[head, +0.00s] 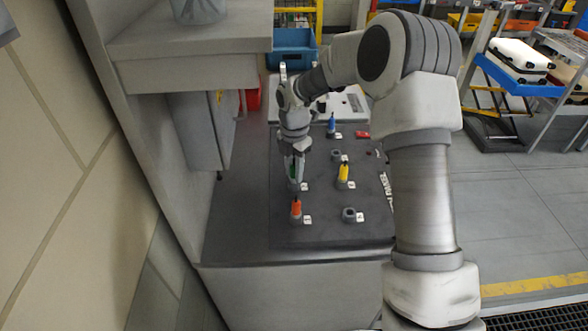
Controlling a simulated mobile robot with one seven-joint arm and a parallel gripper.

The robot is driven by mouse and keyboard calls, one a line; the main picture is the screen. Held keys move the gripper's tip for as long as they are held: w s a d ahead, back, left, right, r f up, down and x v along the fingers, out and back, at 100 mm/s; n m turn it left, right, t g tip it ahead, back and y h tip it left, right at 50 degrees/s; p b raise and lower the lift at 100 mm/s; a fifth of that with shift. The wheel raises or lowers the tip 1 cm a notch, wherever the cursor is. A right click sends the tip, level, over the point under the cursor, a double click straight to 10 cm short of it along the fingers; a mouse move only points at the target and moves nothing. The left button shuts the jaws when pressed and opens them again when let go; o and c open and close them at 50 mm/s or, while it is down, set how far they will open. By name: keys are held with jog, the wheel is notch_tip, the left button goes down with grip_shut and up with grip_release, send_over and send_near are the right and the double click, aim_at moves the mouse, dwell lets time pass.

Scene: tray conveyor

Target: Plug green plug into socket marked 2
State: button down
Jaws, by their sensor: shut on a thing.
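My gripper (294,164) points down over the left side of the dark socket board (325,231). It is shut on the green plug (293,172), which shows only as a thin strip between the fingers. The plug is directly over or at a socket on the left with a white label (304,187) beside it. I cannot tell whether its tip is inside that socket. The labels are too small to read surely, so I cannot pick out socket 2.
An orange plug (296,208), a yellow plug (343,171) and a blue plug (332,124) stand upright on the board. Empty grey sockets show at the front right (349,214) and middle (336,155). A grey cabinet (196,125) stands close on the left.

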jog(key=shift+f, duration=0.6)
jog(key=c, duration=0.6)
grip_release()
jog(key=shift+r, duration=0.1)
notch_tip(320, 180, up, 17)
jog(key=shift+r, duration=0.2)
